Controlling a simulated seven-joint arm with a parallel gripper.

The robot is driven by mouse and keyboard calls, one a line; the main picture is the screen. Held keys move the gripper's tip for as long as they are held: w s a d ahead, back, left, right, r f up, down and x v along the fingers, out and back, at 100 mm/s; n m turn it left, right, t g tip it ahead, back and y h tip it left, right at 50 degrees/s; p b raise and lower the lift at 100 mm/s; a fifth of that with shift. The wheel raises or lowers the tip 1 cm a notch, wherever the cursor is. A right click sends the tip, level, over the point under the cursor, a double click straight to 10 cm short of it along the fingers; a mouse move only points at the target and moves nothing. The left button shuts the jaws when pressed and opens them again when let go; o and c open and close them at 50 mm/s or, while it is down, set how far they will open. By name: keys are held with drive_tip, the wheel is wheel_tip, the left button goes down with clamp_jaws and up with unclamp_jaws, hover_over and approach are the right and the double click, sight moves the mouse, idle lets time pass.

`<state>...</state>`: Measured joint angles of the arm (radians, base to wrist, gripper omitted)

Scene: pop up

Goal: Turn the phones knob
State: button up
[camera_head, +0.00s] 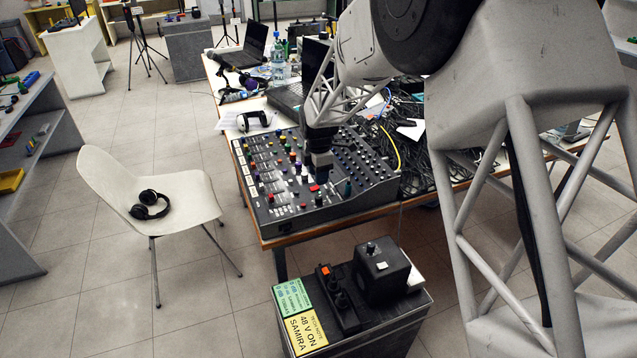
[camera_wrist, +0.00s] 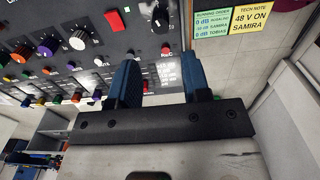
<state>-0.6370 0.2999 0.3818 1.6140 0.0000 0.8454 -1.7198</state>
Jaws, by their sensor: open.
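The mixing console (camera_head: 270,218) lies on the table in the head view, its panel covered with coloured knobs; it fills the upper left of the wrist view (camera_wrist: 130,45). My gripper (camera_head: 333,191) is over the console's front right part. In the wrist view its two blue fingers (camera_wrist: 160,66) are apart, with nothing held between them. A dark knob (camera_wrist: 160,17) stands beyond the fingertips, and a small red-marked control (camera_wrist: 165,48) is nearer the gap. White lettering shows between the fingers but is too blurred to read. I cannot tell which knob is the phones knob.
Cables (camera_head: 410,165) are heaped right of the console. White headphones (camera_head: 254,121) lie behind it. A case with a black box (camera_head: 382,270) and yellow and green notes stands below the table's front edge. A white chair (camera_head: 185,190) holding black headphones (camera_head: 150,204) is to the left.

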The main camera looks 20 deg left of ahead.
sight(319, 197)
drive_tip(key=shift+f, duration=0.15)
drive_tip(key=shift+f, duration=4.25)
drive_tip(key=c, duration=0.5)
